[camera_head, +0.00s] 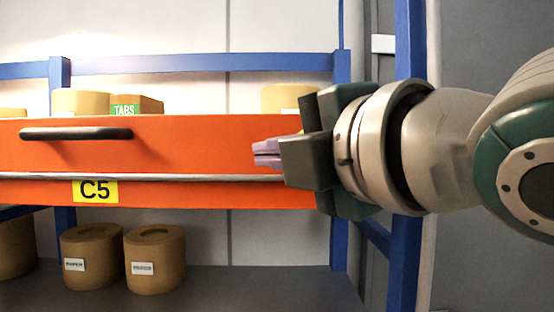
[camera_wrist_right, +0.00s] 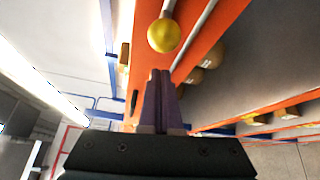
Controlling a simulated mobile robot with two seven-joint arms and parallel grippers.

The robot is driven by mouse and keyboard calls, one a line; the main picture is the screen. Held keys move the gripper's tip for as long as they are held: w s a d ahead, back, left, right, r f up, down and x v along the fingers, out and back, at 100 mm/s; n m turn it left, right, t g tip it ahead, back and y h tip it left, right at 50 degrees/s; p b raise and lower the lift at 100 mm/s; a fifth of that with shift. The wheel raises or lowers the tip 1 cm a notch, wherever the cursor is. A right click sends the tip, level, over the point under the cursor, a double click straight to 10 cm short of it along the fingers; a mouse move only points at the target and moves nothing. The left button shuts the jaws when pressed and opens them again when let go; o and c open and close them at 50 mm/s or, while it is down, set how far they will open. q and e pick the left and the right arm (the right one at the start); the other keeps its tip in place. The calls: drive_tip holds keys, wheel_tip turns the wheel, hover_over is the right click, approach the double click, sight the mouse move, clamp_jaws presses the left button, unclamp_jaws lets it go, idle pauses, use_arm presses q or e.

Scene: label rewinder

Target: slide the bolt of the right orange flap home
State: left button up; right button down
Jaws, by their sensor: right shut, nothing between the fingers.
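The orange flap (camera_head: 200,150) spans the left and middle of the head view, with a black bar handle (camera_head: 76,133) on its face. My right gripper (camera_head: 266,153) is in front of the flap's right part, its pinkish fingers shut and empty. In the right wrist view the shut fingers (camera_wrist_right: 160,75) point toward a round brass-coloured knob (camera_wrist_right: 164,35) by the orange surface, apparently the bolt's knob. A gap shows between fingertips and knob. My left gripper is not in view.
Brown rolls (camera_head: 155,260) stand on the lower shelf, and more rolls and a TABS box (camera_head: 137,105) show above the flap. A blue upright (camera_head: 408,150) stands behind my right arm.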

drive_tip(key=shift+w+d+r, duration=0.1)
drive_tip(key=shift+d+r, duration=0.05)
drive_tip(key=shift+d, duration=0.45)
drive_tip(key=shift+w+d+r, duration=0.1)
drive_tip(key=shift+d, duration=0.45)
drive_tip(key=d, duration=0.5)
